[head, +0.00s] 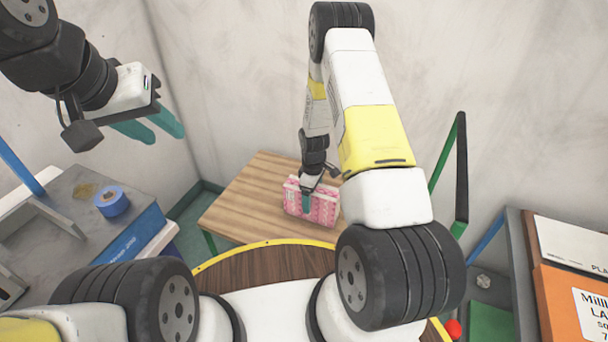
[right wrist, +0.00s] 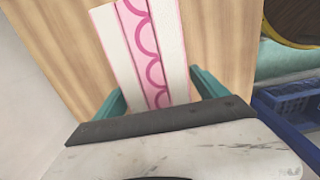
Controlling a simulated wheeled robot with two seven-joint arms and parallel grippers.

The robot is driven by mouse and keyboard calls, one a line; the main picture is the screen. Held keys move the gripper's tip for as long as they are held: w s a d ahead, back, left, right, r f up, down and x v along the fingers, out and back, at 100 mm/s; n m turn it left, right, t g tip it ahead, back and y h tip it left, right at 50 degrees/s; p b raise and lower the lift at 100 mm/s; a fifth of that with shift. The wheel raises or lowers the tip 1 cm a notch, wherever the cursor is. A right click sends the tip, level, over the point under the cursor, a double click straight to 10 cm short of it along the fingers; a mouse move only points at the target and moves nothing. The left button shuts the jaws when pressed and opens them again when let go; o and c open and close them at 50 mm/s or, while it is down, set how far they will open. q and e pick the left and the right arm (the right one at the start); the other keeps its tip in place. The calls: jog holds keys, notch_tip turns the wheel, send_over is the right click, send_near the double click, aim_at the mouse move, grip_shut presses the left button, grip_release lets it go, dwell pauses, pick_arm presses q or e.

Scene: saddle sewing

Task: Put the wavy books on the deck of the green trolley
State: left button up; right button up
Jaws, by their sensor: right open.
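The pink-and-white wavy books (head: 322,207) stand on the wooden deck (head: 245,205) of the green trolley, near its right side. In the right wrist view, their pink scalloped strips and white edges (right wrist: 146,45) show close up; I cannot tell exactly how many books there are. My right gripper (head: 306,200) is at the books. Its teal fingers in the right wrist view (right wrist: 160,95) are open, one on each side of them; whether they touch is unclear. My left gripper (head: 165,134) is open and empty, raised at the upper left, away from the trolley.
A grey bench at left holds a blue tape roll (head: 112,201). An orange box (head: 575,275) stands at right. A green frame (head: 447,165) rises right of the deck. A blue crate (right wrist: 290,110) shows in the right wrist view. The deck's left part is clear.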

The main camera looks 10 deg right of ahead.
notch_tip(320, 180, up, 11)
jog(key=shift+r, duration=0.2)
jog(key=s+r+m+t+y, duration=0.1)
jog(key=s+r+m, duration=0.2)
jog(key=r, duration=0.9)
jog(key=s+r+m+t, duration=0.2)
jog(key=s+r, duration=0.1)
jog(key=r, duration=0.9)
jog(key=s+a+r+m+t, duration=0.1)
jog(key=s+r+m, duration=0.1)
jog(key=s+r, duration=0.4)
jog(key=s+a+r+m+t+y, duration=0.1)
jog(key=s+r, duration=0.5)
jog(key=s, duration=0.6)
jog(key=shift+s+m+t, duration=0.15)
jog(key=shift+m+t, duration=0.45)
jog(key=shift+m, duration=0.7)
jog(key=shift+a, duration=0.1)
